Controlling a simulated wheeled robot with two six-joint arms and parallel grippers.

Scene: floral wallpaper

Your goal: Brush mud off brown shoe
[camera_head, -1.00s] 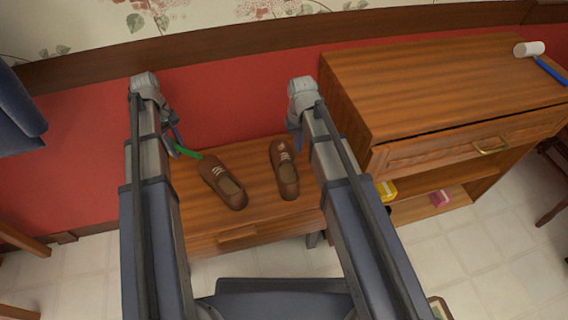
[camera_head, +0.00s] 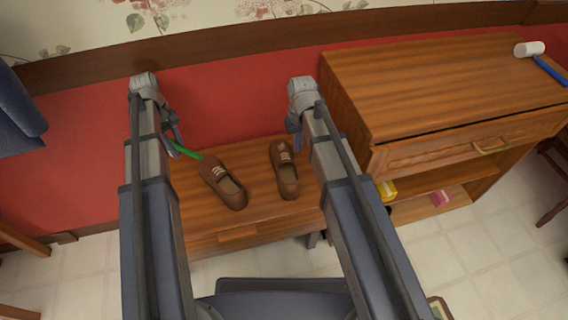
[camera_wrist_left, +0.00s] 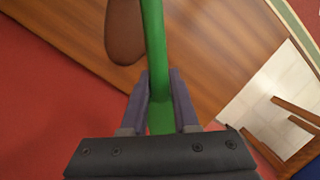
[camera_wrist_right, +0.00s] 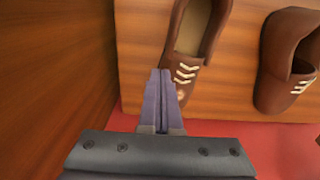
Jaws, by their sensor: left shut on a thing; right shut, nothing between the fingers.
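Two brown lace-up shoes stand on a low wooden bench (camera_head: 250,215): the left shoe (camera_head: 222,184) and the right shoe (camera_head: 285,172). A small pale patch shows near the toe of the shoe closest to my right gripper in the right wrist view (camera_wrist_right: 195,62). My left gripper (camera_head: 176,141) is shut on a green handle (camera_head: 187,153), just left of the left shoe; the handle also shows in the left wrist view (camera_wrist_left: 153,50), and its far end is out of frame there. My right gripper (camera_head: 296,143) is shut and empty near the right shoe's toe.
A taller wooden cabinet (camera_head: 430,85) stands right of the bench. A white-headed tool with a blue handle (camera_head: 550,68) lies on its top. The red wall (camera_head: 90,110) is close behind.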

